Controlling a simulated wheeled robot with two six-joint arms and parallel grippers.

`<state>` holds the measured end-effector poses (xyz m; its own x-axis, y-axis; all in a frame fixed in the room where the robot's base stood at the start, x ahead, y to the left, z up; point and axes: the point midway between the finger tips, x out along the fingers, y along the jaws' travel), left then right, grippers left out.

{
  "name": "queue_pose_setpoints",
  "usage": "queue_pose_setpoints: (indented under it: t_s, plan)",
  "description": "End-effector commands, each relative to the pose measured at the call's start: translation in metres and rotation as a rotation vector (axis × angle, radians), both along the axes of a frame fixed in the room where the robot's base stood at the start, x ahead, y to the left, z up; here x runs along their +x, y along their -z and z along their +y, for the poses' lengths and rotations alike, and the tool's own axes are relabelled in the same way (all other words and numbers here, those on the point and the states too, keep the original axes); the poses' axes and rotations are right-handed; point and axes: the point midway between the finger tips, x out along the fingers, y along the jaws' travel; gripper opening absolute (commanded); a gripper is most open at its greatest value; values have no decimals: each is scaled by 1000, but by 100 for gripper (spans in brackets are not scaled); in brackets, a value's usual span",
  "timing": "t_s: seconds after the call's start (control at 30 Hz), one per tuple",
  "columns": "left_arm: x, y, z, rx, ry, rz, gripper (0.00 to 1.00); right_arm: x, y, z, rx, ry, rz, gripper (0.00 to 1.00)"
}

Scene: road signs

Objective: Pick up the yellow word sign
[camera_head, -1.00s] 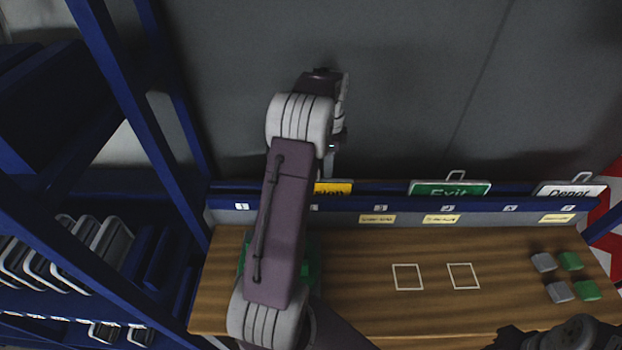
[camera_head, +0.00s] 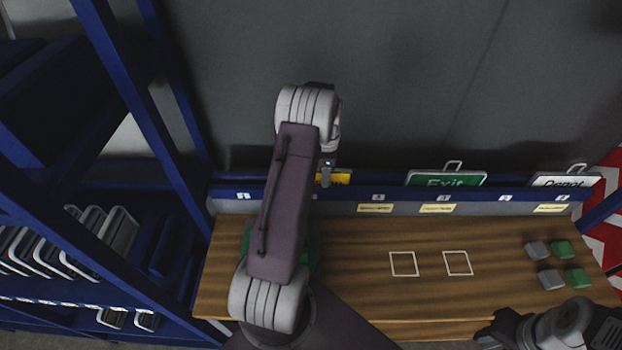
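The yellow word sign (camera_head: 340,178) stands in the blue rack (camera_head: 400,190) at the back of the bench, and only part of it shows. My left arm hides its left part and any handle. My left gripper (camera_head: 326,178) points down at the sign, overlapping its face in the picture. Its fingertips are too small to show whether they are open or touching the sign. My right arm comes in at the lower right, and its gripper tips (camera_head: 490,335) are partly cut off at the bottom edge.
A green Exit sign (camera_head: 446,179) and a white Depot sign (camera_head: 566,180) stand further right in the rack. Grey and green blocks (camera_head: 564,249) sit at the bench's right. Two white outlined squares (camera_head: 403,264) mark clear wood. A blue shelf frame (camera_head: 130,90) stands at left.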

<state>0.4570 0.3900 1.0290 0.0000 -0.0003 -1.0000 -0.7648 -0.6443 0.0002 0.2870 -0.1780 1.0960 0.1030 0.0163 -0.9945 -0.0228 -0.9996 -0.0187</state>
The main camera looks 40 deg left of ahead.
Motion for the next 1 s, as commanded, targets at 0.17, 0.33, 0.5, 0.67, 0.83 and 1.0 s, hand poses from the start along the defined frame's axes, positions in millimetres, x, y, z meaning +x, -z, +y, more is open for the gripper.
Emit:
queue_pose_setpoints:
  t_s: [0.17, 0.33, 0.5, 0.67, 0.83, 1.0]
  plan:
    - [0, 0, 0, 0, 0, 0, 32, 0, 1, 0, 0, 0, 0, 40]
    - [0, 0, 0, 0, 0, 0, 0, 0, 1, 0, 0, 0, 0, 40]
    - [0, 0, 0, 0, 0, 0, 0, 0, 1, 0, 0, 0, 0, 40]
    - [0, 0, 0, 0, 0, 0, 0, 0, 1, 0, 0, 0, 0, 40]
    - [0, 0, 0, 0, 0, 0, 0, 0, 1, 0, 0, 0, 0, 40]
    - [0, 0, 0, 0, 0, 0, 0, 0, 1, 0, 0, 0, 0, 40]
